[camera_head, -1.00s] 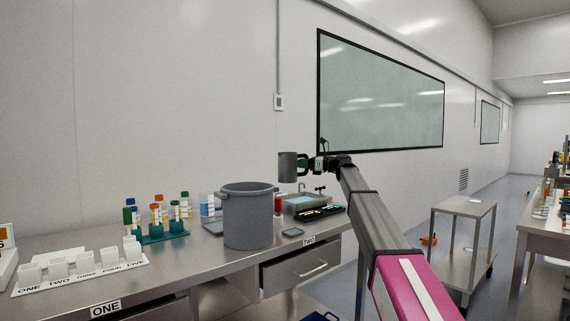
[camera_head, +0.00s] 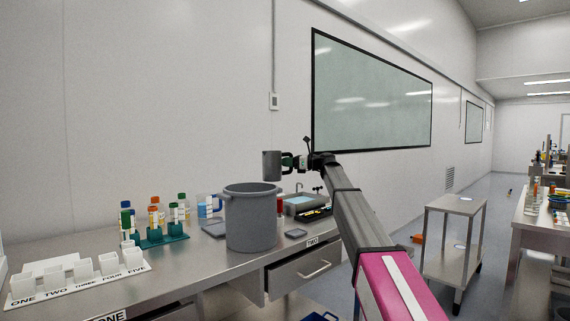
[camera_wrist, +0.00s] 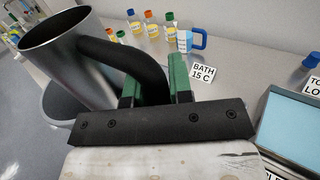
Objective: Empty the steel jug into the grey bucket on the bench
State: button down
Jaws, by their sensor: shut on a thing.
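The steel jug (camera_head: 271,166) is a grey metal cylinder, held upright or nearly so in the air just above and behind the right rim of the bucket in the head view. My gripper (camera_head: 290,162) is shut on the jug's black handle. In the wrist view the jug (camera_wrist: 75,62) shows its open mouth, and the green-padded fingers (camera_wrist: 157,82) are at its handle; its contents are not visible. The grey bucket (camera_head: 250,222) stands upright on the bench (camera_head: 190,265). In the wrist view part of the bucket (camera_wrist: 60,105) shows below the jug.
A blue-handled measuring jug (camera_head: 208,205), a rack of capped bottles (camera_head: 165,238) and a white numbered cup holder (camera_head: 78,285) stand left of the bucket. A water bath (camera_head: 300,203) and a black tray (camera_head: 313,214) lie to its right. An open drawer (camera_head: 305,268) juts out below.

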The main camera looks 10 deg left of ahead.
aim_at(292, 154)
jog(key=shift+r, duration=0.1)
jog(key=shift+s+a+r+n+h, duration=0.1)
jog(key=shift+s+r+n+h, duration=0.15)
jog(key=shift+r, duration=0.25)
jog(key=shift+s+a+r+n+h, duration=0.1)
jog(key=shift+a+r+n+h, duration=0.05)
jog(key=shift+r+n, duration=0.25)
jog(key=shift+s+a+r+n+h, duration=0.1)
jog(key=shift+r+n+h, duration=0.15)
jog(key=shift+r, duration=0.3)
jog(key=shift+s+a+r+n+h, duration=0.55)
jog(key=shift+s+r+n+h, duration=0.15)
jog(key=shift+r+n, duration=0.1)
jog(key=shift+s+a+r+n+t+h, duration=0.15)
jog(key=shift+s+a+r+n, duration=0.15)
jog(key=shift+r, duration=0.2)
jog(key=shift+s+a+r+n+t+h, duration=0.1)
jog(key=shift+s+a+r+n+t, duration=0.15)
jog(key=shift+r, duration=0.2)
jog(key=shift+s, duration=0.1)
jog(key=shift+s+a+r+n+h, duration=0.4)
jog(key=shift+s+a+n+h, duration=0.15)
jog(key=shift+s, duration=0.2)
